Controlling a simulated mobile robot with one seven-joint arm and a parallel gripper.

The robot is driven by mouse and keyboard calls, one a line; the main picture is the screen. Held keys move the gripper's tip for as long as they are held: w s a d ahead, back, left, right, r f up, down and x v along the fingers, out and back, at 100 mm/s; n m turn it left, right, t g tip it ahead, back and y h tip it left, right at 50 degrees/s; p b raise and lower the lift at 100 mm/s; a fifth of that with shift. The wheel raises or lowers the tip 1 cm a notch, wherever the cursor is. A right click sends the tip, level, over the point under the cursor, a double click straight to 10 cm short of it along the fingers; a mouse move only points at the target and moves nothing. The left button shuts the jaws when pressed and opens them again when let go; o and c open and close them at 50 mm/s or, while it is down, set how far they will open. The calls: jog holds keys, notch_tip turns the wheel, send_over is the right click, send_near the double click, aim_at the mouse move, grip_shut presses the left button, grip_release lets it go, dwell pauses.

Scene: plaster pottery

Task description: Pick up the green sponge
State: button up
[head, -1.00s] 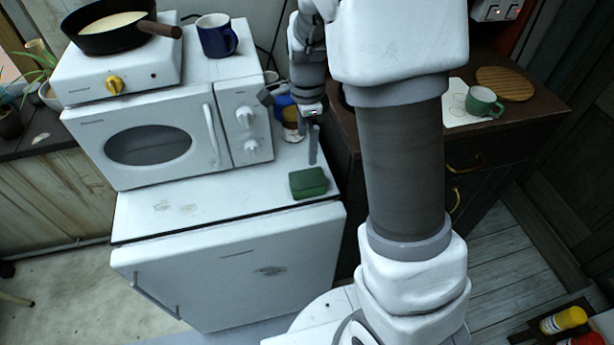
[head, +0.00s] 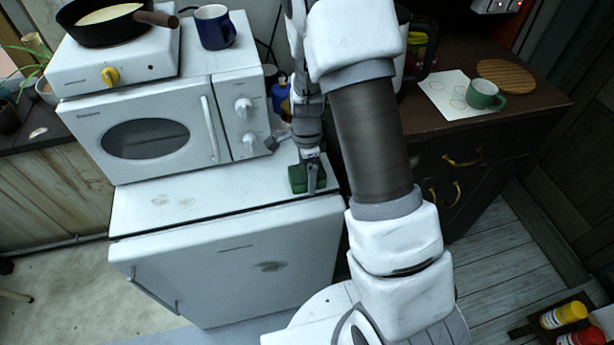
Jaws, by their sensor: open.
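The green sponge (head: 298,178) lies on the white fridge top (head: 220,197), near its right front corner. My gripper (head: 310,182) is open and points down over the sponge. A finger shows in front of the sponge and hides part of it. I cannot tell whether the fingers touch the sponge or stand on both sides of it.
A white microwave (head: 150,138) stands just left of the sponge, with a hot plate, a pan (head: 108,22) and a blue mug (head: 214,27) on top. A blue container (head: 280,95) stands behind my gripper. A dark cabinet with a green mug (head: 485,95) is at right. The fridge top's front left is clear.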

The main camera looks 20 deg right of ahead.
jog(key=c, duration=1.3)
notch_tip(320, 180, up, 10)
jog(key=shift+p, duration=0.4)
